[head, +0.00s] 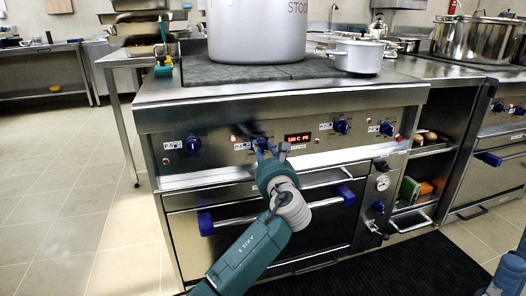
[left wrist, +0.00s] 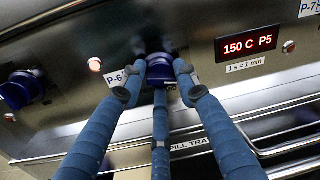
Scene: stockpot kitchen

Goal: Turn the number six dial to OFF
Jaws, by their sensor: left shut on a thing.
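The number six dial (head: 261,143) is a dark blue knob on the stove's steel front panel, beside a P-6 label (left wrist: 116,77). In the left wrist view the dial (left wrist: 159,68) sits between blue fingers that hide its sides, and I cannot read its pointer. My left gripper (head: 267,151) is shut on this dial; its fingers also show in the left wrist view (left wrist: 160,84). A lit red lamp (left wrist: 95,65) is left of the dial. My right gripper is not seen.
The P-5 dial (head: 193,145) is to the left; two more dials (head: 341,127) are to the right. A red display (left wrist: 264,43) reads 150 C P5. An oven handle (head: 206,224) runs below the panel. A large stockpot (head: 257,30) stands on the cooktop.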

